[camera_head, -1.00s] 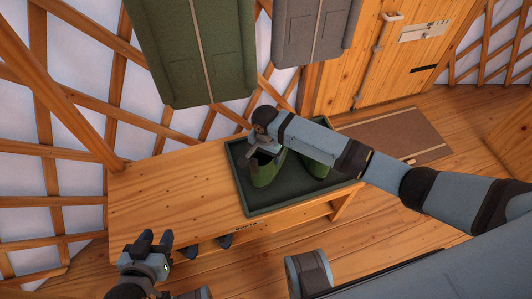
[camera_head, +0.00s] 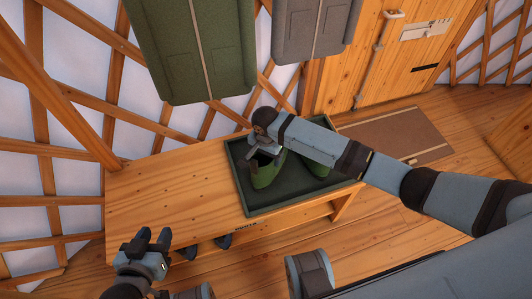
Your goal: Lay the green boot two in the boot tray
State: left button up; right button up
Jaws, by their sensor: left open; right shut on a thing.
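The dark green boot tray (camera_head: 262,206) sits on the right end of the wooden bench. A green boot (camera_head: 264,176) stands upright in the left part of the tray or just above its floor; I cannot tell which. My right gripper (camera_head: 253,160) is shut on this boot at its top, with the forearm crossing over the tray. A second green boot (camera_head: 318,166) shows in the tray farther right, partly hidden by my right arm. I cannot tell which is boot two. My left gripper (camera_head: 154,240) is open and empty in front of the bench's left part.
The bench top (camera_head: 172,187) left of the tray is clear. Dark items (camera_head: 222,241) show under its front edge. A brown mat (camera_head: 400,136) lies by the wooden door (camera_head: 400,45).

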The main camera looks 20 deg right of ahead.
pick_arm(q)
jog(key=shift+f, duration=0.1)
pick_arm(e)
jog(key=shift+f, duration=0.4)
jog(key=o, duration=1.4)
jog(key=shift+o, duration=0.2)
jog(key=shift+r+p, duration=0.75)
jog(key=shift+p, duration=0.05)
jog(key=shift+r+p, duration=0.8)
jog(key=shift+p, duration=0.35)
notch_tip(320, 180, up, 2)
jog(key=p, duration=0.2)
jog(key=shift+p, duration=0.4)
jog(key=shift+r+p, duration=0.95)
jog(key=shift+p, duration=0.3)
pick_arm(q)
jog(key=shift+s+a+r+g+y, duration=0.2)
jog(key=shift+a+r+g+y, duration=0.1)
jog(key=shift+r, duration=0.35)
jog(key=shift+s+a+r+g+y, duration=0.2)
jog(key=shift+a+r+g, duration=0.1)
jog(key=shift+r, duration=0.3)
